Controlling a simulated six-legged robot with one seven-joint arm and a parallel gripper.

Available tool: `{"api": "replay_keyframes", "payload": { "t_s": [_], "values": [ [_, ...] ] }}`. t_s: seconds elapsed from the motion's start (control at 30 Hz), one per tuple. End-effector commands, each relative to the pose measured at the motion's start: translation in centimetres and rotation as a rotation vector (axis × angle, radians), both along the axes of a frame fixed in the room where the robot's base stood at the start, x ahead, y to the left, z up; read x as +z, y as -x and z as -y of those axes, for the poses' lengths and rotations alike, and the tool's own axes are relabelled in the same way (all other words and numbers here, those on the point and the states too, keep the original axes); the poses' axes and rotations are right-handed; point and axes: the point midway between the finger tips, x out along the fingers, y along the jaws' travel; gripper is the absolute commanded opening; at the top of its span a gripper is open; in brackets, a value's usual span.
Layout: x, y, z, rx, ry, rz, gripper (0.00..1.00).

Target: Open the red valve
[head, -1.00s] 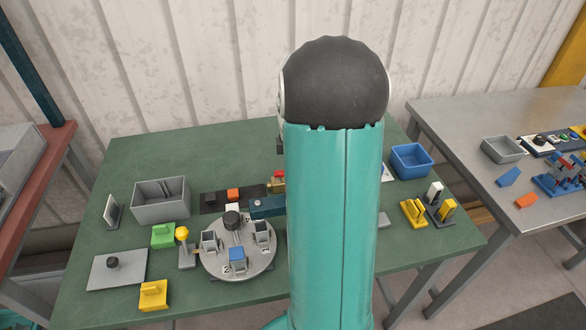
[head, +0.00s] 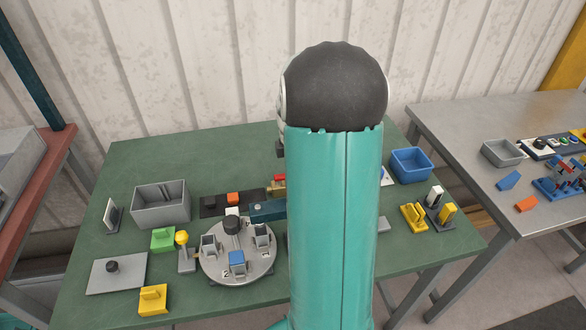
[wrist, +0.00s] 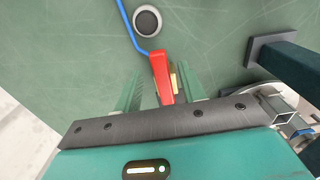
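The red valve (head: 279,177) shows in the head view as a small red handle over a brass body, just left of my arm and partly hidden by it. In the wrist view its long red handle (wrist: 161,77) lies between the two green fingers of my gripper (wrist: 160,88), with a bit of brass beside it. The fingers are apart, with a gap visible on each side of the handle. My gripper is hidden behind my arm in the head view.
A dark teal block (head: 267,211) stands close to the valve. A round turntable (head: 238,268) with small holders is in front. A grey bin (head: 161,204) is left and a blue bin (head: 411,163) right. A blue rod (wrist: 131,28) meets the handle's far end in the wrist view.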

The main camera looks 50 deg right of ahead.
Motion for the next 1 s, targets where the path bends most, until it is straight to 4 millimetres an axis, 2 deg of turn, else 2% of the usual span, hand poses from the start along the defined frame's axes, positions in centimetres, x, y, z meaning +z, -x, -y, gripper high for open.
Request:
{"api": "replay_keyframes", "payload": {
  "t_s": [0.23,0.37,0.47,0.8,1.0],
  "values": [
    [0.0,0.0,0.0,-0.002,-0.001,0.0,0.4],
    [0.9,0.0,0.0,-0.002,0.0,0.0,0.4],
    [2.3,0.0,0.0,-0.002,0.001,0.002,0.4],
    [9.8,0.0,0.0,-0.002,0.002,0.003,0.4],
    [12.9,0.0,0.0,0.0,0.001,0.002,0.4]
  ]
}}
